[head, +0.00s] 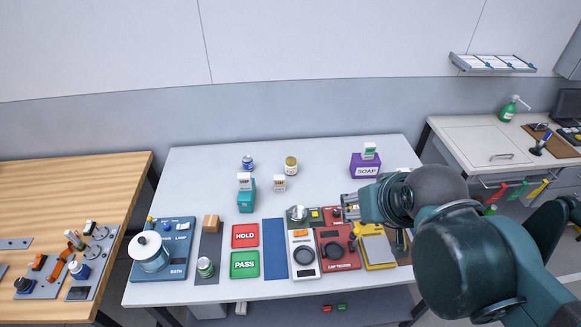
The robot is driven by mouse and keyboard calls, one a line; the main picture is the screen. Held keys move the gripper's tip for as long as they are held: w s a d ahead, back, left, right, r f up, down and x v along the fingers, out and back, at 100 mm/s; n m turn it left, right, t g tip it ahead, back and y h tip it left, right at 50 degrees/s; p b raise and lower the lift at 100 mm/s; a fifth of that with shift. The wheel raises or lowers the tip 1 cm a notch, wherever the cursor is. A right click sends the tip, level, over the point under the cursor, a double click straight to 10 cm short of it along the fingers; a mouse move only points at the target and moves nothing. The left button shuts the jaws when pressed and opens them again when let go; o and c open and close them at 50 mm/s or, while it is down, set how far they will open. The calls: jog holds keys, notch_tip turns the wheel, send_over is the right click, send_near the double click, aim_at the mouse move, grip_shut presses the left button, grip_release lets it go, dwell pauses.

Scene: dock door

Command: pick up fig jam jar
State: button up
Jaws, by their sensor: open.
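A small jar (291,165) with a yellowish lid and a dark-and-pale body stands upright at the back middle of the white table (330,150). It looks like the fig jam jar, but its label is too small to read. My gripper (348,207) is open over the right part of the table, above the red and yellow stations. It is to the right of the jar and nearer the front, well apart from it. Nothing shows between its fingers, though they are small and partly hidden here.
A small pale container (279,183) stands just in front of the jar. A blue can (247,162) and a teal box with a white-and-green pack on it (246,200) are to its left. A purple SOAP box (365,166) is to its right. Stations and HOLD and PASS pads (245,236) fill the front.

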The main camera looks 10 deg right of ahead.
jog(key=shift+o, duration=0.2)
jog(key=m+g+h+b, duration=0.3)
jog(key=m+g+h, duration=0.1)
jog(key=m, duration=0.7)
send_over(290, 160)
jog(key=s+a, duration=0.1)
jog(key=a, duration=0.1)
notch_tip(290, 160, down, 27)
jog(key=shift+s+r, duration=0.15)
jog(key=shift+s, duration=0.05)
jog(key=shift+w+d+f+g+p, duration=0.15)
jog(key=shift+d+f, duration=0.05)
jog(key=shift+f, duration=0.4)
jog(key=shift+w+d+f+g+p, duration=0.1)
jog(key=shift+d+f+g+p, duration=0.1)
jog(key=shift+f, duration=0.4)
